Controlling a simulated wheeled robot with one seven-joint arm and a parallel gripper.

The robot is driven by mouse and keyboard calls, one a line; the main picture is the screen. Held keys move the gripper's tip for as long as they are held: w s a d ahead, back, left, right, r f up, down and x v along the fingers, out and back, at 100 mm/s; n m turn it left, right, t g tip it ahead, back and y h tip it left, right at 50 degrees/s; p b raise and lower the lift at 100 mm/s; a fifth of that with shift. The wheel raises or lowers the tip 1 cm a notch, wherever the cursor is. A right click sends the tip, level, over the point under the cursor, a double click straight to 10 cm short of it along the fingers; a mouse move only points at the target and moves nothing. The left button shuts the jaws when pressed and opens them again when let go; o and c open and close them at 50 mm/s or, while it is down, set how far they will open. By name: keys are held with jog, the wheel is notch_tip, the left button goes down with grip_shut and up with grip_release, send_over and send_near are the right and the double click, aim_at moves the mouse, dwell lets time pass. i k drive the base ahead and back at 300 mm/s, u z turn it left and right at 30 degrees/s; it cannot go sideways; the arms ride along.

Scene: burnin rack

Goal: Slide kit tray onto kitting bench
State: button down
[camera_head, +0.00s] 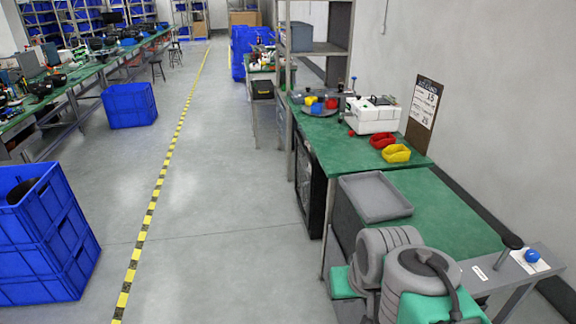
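A shallow, empty grey tray (372,196) with a raised rim lies flat at the left edge of the nearer green bench top (450,212). It looks level with the green top; I cannot tell whether it rests fully on the bench or partly overhangs the edge. My gripper is not seen. Rounded grey and green links of my own arm fill the lower right, in front of the tray, and hide the near part of the bench. A gap shows between these links and the tray.
A white box-shaped device (372,116), red bin (382,141) and yellow bin (396,153) stand on the farther green bench. A grey side table (500,275) holds a blue ball (532,256). Blue crates (42,245) stand at left. The aisle floor is clear.

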aim_at(376, 198)
jog(key=u, duration=0.45)
jog(key=i, duration=2.95)
jog(key=z, duration=0.95)
jog(key=i, duration=0.3)
jog(key=z, duration=0.3)
